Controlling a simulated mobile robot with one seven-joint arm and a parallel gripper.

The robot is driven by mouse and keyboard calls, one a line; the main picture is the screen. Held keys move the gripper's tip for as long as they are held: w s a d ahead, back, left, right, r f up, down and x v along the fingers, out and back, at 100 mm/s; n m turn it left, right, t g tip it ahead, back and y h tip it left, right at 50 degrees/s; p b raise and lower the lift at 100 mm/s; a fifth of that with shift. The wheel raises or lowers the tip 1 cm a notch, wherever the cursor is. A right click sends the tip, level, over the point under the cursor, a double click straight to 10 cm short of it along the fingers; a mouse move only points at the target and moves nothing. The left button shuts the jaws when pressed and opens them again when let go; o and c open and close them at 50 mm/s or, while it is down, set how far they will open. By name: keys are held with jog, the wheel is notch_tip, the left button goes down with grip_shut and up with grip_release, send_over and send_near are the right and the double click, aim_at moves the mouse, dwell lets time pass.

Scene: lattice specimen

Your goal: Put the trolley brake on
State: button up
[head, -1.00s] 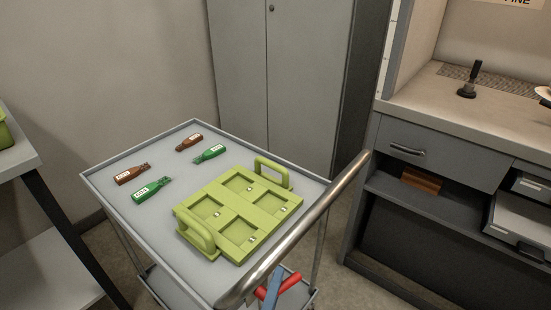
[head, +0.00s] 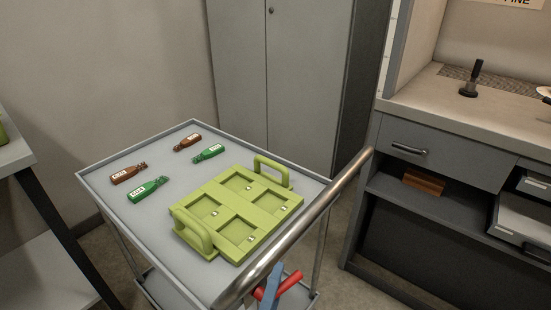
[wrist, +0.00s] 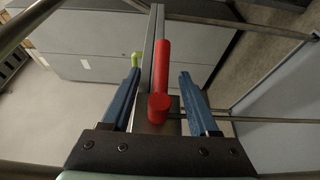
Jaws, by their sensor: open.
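The grey trolley (head: 100,180) stands in front of me with a metal push handle (head: 318,205) along its near right side. A red brake lever (head: 290,283) shows low under the handle in the head view, partly hidden. In the wrist view the red lever (wrist: 162,65) has a round red end towards me and sits on a dark bracket beside a metal post. My gripper (wrist: 160,74) is open, its blue fingers on either side of the lever with gaps visible. In the head view a blue finger (head: 271,285) crosses in front of the red lever.
A grey cabinet (head: 290,70) stands behind, a workbench (head: 450,120) at right and another table (head: 15,150) at left.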

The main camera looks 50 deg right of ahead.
jog(key=shift+a, duration=0.1)
jog(key=shift+v, duration=2.9)
jog(key=shift+s, duration=0.1)
